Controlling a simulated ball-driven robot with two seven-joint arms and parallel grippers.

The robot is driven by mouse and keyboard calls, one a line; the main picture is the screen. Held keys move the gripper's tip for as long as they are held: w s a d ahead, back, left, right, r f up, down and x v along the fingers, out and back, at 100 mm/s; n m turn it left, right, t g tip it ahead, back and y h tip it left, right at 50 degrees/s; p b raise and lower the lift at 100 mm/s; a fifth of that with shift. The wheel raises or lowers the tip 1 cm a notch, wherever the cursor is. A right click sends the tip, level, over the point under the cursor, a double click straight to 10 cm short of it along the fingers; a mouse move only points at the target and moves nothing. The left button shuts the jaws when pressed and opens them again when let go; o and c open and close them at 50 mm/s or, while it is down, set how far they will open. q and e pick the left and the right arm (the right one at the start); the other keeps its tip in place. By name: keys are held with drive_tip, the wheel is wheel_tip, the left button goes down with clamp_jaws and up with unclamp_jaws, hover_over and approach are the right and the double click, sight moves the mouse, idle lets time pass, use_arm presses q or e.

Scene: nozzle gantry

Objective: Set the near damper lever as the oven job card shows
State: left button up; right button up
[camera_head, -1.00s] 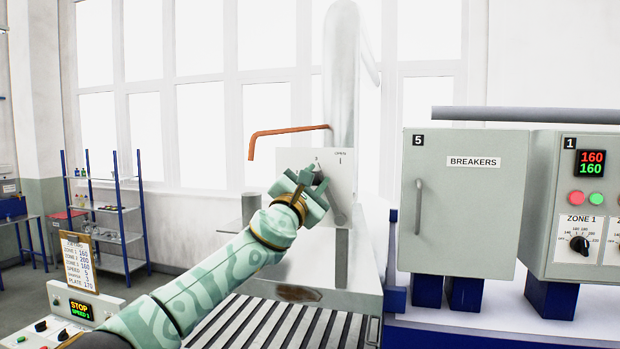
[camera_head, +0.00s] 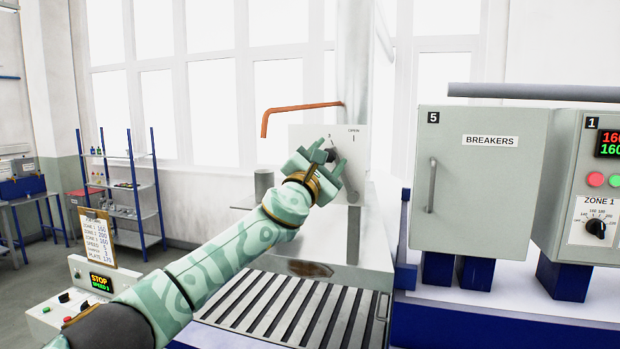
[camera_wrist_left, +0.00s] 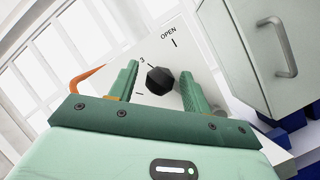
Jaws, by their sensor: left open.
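The near damper plate (camera_head: 356,139) is a pale panel on the duct above the conveyor, marked OPEN and 3. Its dark lever knob (camera_wrist_left: 160,80) shows in the left wrist view between my fingers, with the OPEN mark up and to its right. My left gripper (camera_head: 335,160) is open in front of the plate. In the left wrist view its two green fingers (camera_wrist_left: 158,84) stand on either side of the knob, with gaps visible. Whether they touch it I cannot tell. The job card (camera_head: 97,238) stands on a clipboard at the left; its small lines are hard to read. My right gripper is out of view.
An orange bent rod (camera_head: 295,108) sticks out left from the duct above the plate. A grey breaker cabinet (camera_head: 478,190) stands to the right, beside the zone panel (camera_head: 590,220). A STOP display box (camera_head: 98,283) sits at lower left. Conveyor slats (camera_head: 290,310) run below.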

use_arm(q)
drive_tip(key=shift+s+a+p, duration=0.3)
drive_tip(key=b+v, duration=0.1)
drive_tip(key=v, duration=1.4)
drive_tip(key=shift+f, duration=0.15)
drive_tip(key=shift+d, duration=0.1)
